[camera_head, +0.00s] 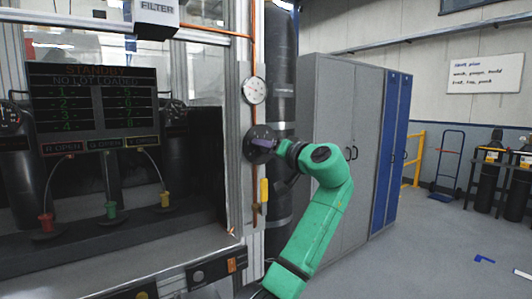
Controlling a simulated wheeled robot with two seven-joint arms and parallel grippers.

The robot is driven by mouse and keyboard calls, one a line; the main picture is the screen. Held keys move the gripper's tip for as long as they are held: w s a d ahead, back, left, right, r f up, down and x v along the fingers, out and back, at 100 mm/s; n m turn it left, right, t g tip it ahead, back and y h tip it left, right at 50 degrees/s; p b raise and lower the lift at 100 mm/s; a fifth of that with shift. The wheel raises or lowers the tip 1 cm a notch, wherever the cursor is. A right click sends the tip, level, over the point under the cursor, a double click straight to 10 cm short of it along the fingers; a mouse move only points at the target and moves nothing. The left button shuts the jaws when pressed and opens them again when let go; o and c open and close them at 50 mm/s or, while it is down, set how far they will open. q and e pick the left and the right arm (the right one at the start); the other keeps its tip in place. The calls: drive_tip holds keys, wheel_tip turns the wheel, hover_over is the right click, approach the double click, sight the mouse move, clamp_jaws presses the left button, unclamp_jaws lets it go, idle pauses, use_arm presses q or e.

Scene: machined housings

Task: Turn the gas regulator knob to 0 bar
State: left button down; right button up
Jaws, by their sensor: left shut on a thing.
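The gas regulator knob (257,154) is a dark round disc on the grey panel at the right edge of the machine. A white round gauge (255,90) sits above it on the same panel; its reading is too small to tell. My left gripper (267,144), on the green arm, reaches the knob from the right and is shut on it. The fingers are small and partly blend with the knob, so the exact grip is hard to see. My right gripper is not in view.
A yellow handle (264,190) hangs below the knob beside a copper pipe. A dark cylinder (284,85) stands behind the panel. Grey lockers (330,80) stand behind my arm. A display (95,108) shows STANDBY at left. The floor at right is mostly open.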

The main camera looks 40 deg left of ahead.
use_arm(q)
drive_tip(key=n, duration=0.3)
drive_tip(key=n+b, duration=0.1)
drive_tip(key=n, duration=0.1)
drive_tip(key=shift+w+f, duration=0.1)
drive_tip(key=shift+f, duration=0.25)
drive_tip(key=n, duration=0.5)
drive_tip(key=shift+b, duration=0.3)
drive_tip(key=shift+c, duration=1.4)
unclamp_jaws()
drive_tip(key=shift+r, duration=0.1)
drive_tip(key=shift+d+r, duration=0.1)
drive_tip(key=b+v, duration=0.3)
drive_tip(key=v, duration=1.1)
drive_tip(key=shift+d+b, duration=0.3)
drive_tip(key=shift+b, duration=0.1)
